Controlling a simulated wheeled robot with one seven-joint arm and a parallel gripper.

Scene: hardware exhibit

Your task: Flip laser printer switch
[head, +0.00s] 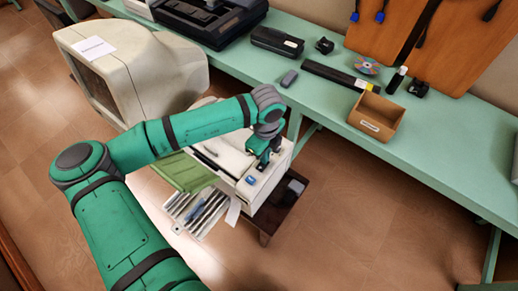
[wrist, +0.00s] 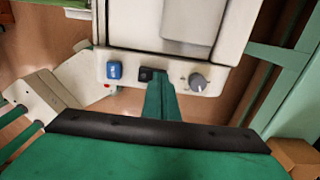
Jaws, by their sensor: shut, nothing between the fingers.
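The white machine, apparently the laser printer (head: 272,186), stands on a dark low table beside the green bench. Its front panel, in the wrist view (wrist: 135,62), carries a blue rocker switch (wrist: 115,70), a black switch (wrist: 147,74) and a grey knob (wrist: 197,82). The blue switch also shows in the head view (head: 251,180). My gripper (wrist: 158,80) is shut and empty, with its green fingertips at the panel between the black switch and the knob. They partly cover the black switch; I cannot tell whether they touch it. In the head view my gripper (head: 263,160) is over the printer.
A bulky beige monitor (head: 155,80) stands left of the printer. The green bench (head: 335,110) runs behind, holding an open cardboard box (head: 377,117), a disc (head: 367,66) and small black devices. A green tray (head: 187,172) is left of the printer. Floor at front right is clear.

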